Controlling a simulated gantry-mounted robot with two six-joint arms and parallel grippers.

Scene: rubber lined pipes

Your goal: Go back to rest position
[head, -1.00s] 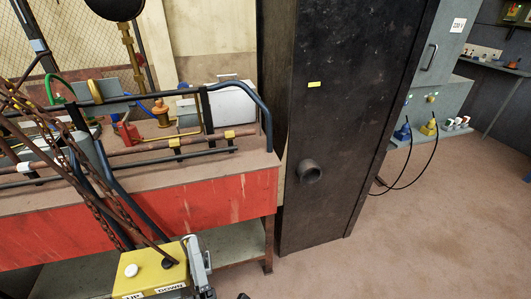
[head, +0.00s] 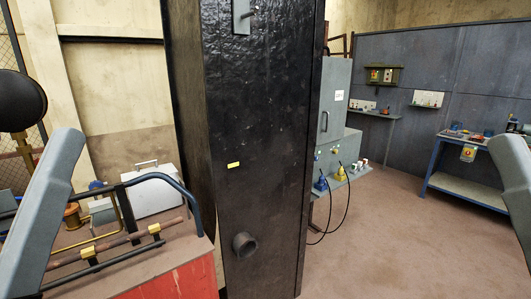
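Two grey arm links, mine, show in the head view, one at the left edge and one at the right edge. Neither gripper's fingers are in view, so whether they hold anything is hidden. The red bench (head: 185,280) stands at the lower left, partly cut off by the frame. Pipes with yellow clamps (head: 88,252) and a dark blue bent rail (head: 175,190) lie on it.
A tall black column (head: 262,120) with a round pipe stub (head: 245,245) stands ahead. A grey cabinet (head: 335,105) with blue and yellow plugs is behind it. A blue-framed workbench (head: 468,190) is at the far right. The brown floor (head: 390,240) between is clear.

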